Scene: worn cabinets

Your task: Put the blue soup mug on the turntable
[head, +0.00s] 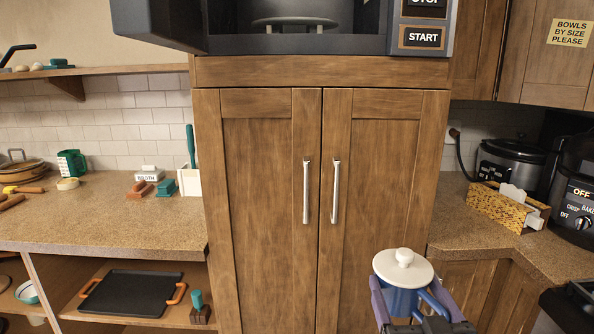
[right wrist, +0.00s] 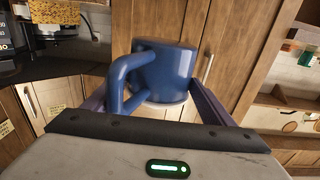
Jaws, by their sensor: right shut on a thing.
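The blue soup mug (head: 402,300) has a white lid with a round knob (head: 403,268) and is upright at the lower right in the head view. My right gripper (head: 412,304) is shut on it, with a purple finger on either side. In the right wrist view the mug (right wrist: 172,76) sits between the fingers, its handle (right wrist: 122,80) to the left. The turntable (head: 295,23) is a dark disc inside the open microwave at the top, well above and left of the mug. My left gripper is not in view.
The microwave (head: 428,25) sits above tall wooden cabinet doors (head: 265,200) with two metal handles. Its open door (head: 160,22) sticks out at the left. A slow cooker (head: 510,160) and wicker box (head: 500,205) stand on the right counter. The left counter (head: 110,215) has free room in front.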

